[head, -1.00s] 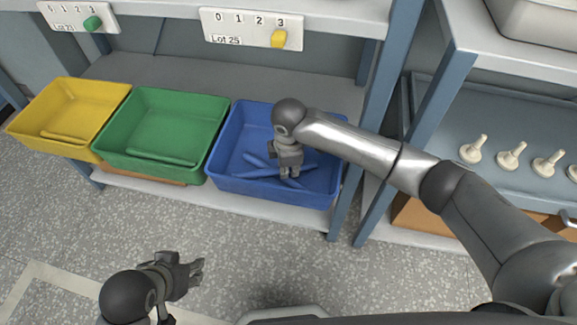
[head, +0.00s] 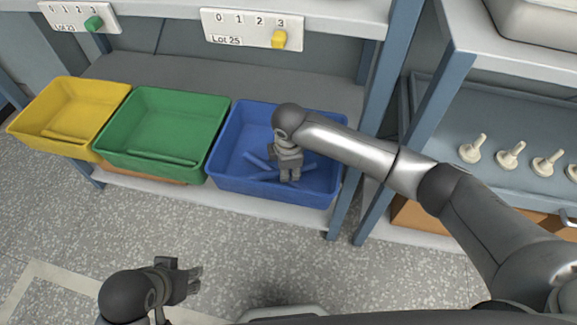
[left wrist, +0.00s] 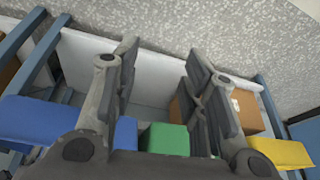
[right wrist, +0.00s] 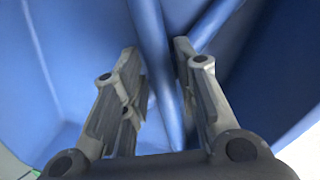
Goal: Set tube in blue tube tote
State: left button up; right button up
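The blue tube tote (head: 222,158) sits on the low shelf, with several blue tubes (head: 257,160) lying crossed on its floor. My right gripper (head: 290,179) points down inside the tote, low over the tubes. In the right wrist view its fingers (right wrist: 160,50) stand apart, and a blue tube (right wrist: 160,90) runs through the gap between them. The fingers do not look clamped on it; whether they touch it is unclear. Another blue tube (right wrist: 215,20) lies beside the right fingertip. My left gripper (head: 198,281) is open and empty over the floor; its spread fingers show in the left wrist view (left wrist: 160,55).
A green tote (head: 165,122) and a yellow tote (head: 60,105) stand left of the blue one, each with a tube inside. Shelf posts (head: 340,212) rise close to the right. A counter strip (head: 252,29) hangs above. Pale pegs (head: 510,154) stand on the right shelf.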

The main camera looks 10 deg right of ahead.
jog(key=shift+o, duration=0.6)
jog(key=shift+r, duration=0.1)
jog(key=shift+r, duration=0.7)
jog(key=r+p, duration=0.1)
jog(key=r, duration=0.2)
jog(key=shift+s, duration=0.2)
pick_arm(q)
jog(key=shift+p+v, duration=0.65)
jog(key=shift+v, duration=0.25)
pick_arm(e)
jog(key=r, duration=0.4)
jog(key=shift+s, duration=0.4)
pick_arm(q)
jog(key=shift+s, duration=0.1)
pick_arm(e)
jog(key=shift+s, duration=0.1)
